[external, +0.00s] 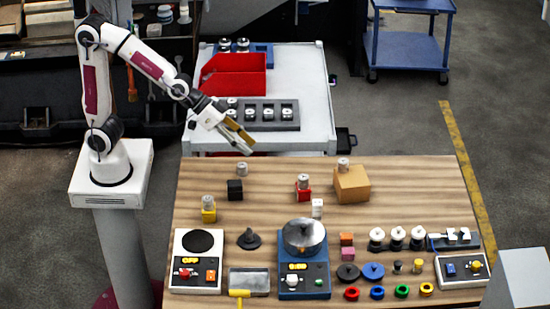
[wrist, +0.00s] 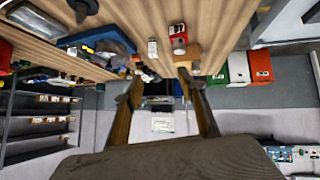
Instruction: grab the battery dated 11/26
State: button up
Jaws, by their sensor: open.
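My gripper (external: 242,143) is open and empty, in the air near the table's back edge. In the wrist view its two fingers (wrist: 162,88) are spread apart, and a silver cylinder by a red block (wrist: 180,43) shows beyond them.
Behind is a white cart with a red bin (external: 236,78) and a grey tray (external: 267,126).

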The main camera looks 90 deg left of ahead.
jog(key=w+d+f+t, duration=0.2)
jog(key=w+d+f, duration=0.4)
jog(key=w, duration=0.3)
jog(key=t+y, duration=0.2)
jog(key=y, duration=0.1)
send_near(317, 210)
jog(key=shift+w+a+f+n, duration=0.15)
jog(key=shift+w+a+n, duration=0.25)
jog(key=shift+w+a, duration=0.4)
jog(key=shift+w+d+f, duration=0.1)
jog(key=shift+f, duration=0.25)
jog(key=shift+x, duration=1.3)
jog(key=shift+f, duration=0.15)
